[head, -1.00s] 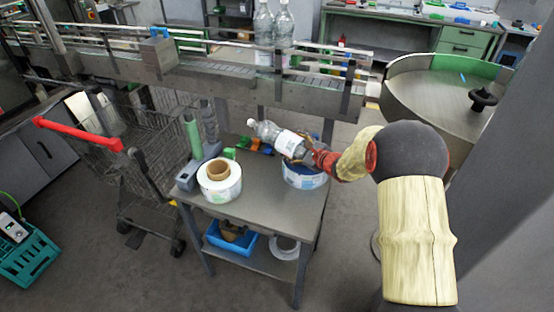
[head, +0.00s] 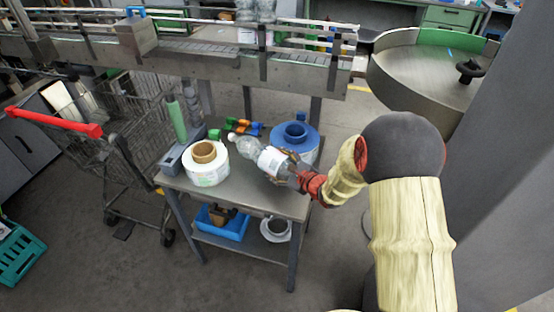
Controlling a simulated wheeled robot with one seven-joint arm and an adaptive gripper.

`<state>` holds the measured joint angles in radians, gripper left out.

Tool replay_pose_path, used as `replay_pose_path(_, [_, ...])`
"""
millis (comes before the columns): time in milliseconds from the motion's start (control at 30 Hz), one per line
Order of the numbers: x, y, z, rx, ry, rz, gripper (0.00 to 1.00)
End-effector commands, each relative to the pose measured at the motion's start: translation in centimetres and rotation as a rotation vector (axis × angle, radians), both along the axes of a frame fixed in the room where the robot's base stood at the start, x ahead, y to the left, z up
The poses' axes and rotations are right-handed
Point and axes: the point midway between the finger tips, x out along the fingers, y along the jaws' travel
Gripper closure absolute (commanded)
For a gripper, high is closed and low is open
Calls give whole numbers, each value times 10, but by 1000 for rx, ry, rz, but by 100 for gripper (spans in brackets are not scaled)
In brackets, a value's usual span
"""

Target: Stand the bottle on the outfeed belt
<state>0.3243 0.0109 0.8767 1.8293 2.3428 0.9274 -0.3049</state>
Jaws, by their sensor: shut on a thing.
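My gripper (head: 296,172) is shut on a clear bottle (head: 270,160) with a white label. The bottle is tilted, nearly lying, with its capped end pointing up and left. It is over the small grey table (head: 262,195), in front of a blue-cored reel; whether it touches the table I cannot tell. The outfeed belt (head: 195,46) runs across the back, behind and above the table. Clear bottles (head: 255,12) stand on it, cut off by the top edge of the view. The fingertips are partly hidden by the bottle.
A red-handled cart (head: 55,122) stands left. A round steel turntable (head: 425,80) is at the right. A grey box (head: 136,35) sits at the belt.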

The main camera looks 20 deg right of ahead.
Motion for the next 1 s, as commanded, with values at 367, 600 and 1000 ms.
replay_pose_path(367, [-5,3,-33,0,-10,0,94])
replay_pose_path(600, [-4,3,-34,-1,-10,1,94])
replay_pose_path(1000, [-7,3,-39,0,1,0,26])
